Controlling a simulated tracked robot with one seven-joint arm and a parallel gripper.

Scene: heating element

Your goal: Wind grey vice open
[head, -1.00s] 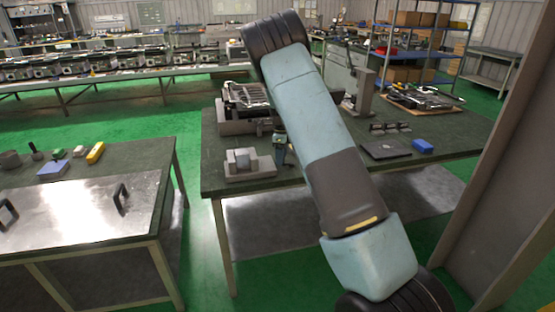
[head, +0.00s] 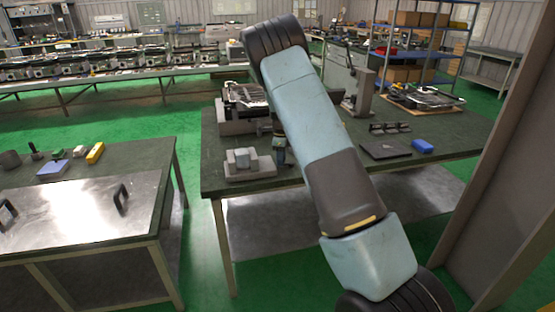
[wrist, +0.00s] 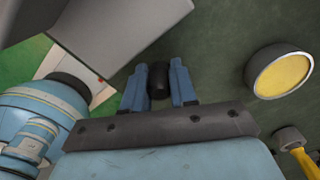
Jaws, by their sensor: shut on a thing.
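The grey vice (head: 243,165) sits at the near left corner of the green-topped workbench in the head view. My gripper (head: 280,155) is just to the right of it, small and partly hidden by my arm. In the wrist view my gripper's two blue fingers (wrist: 158,88) are on either side of a black knob (wrist: 158,78), seemingly the vice's handle, and are shut on it. A large grey block (wrist: 125,30), seemingly part of the vice, fills the upper left. The rest of the handle is hidden.
On the workbench (head: 215,140) are a grey machine (head: 238,122) behind the vice, a dark flat plate (head: 385,149) and a blue box (head: 422,146). A yellow-faced round thing (wrist: 282,74) is close to my gripper's right in the wrist view.

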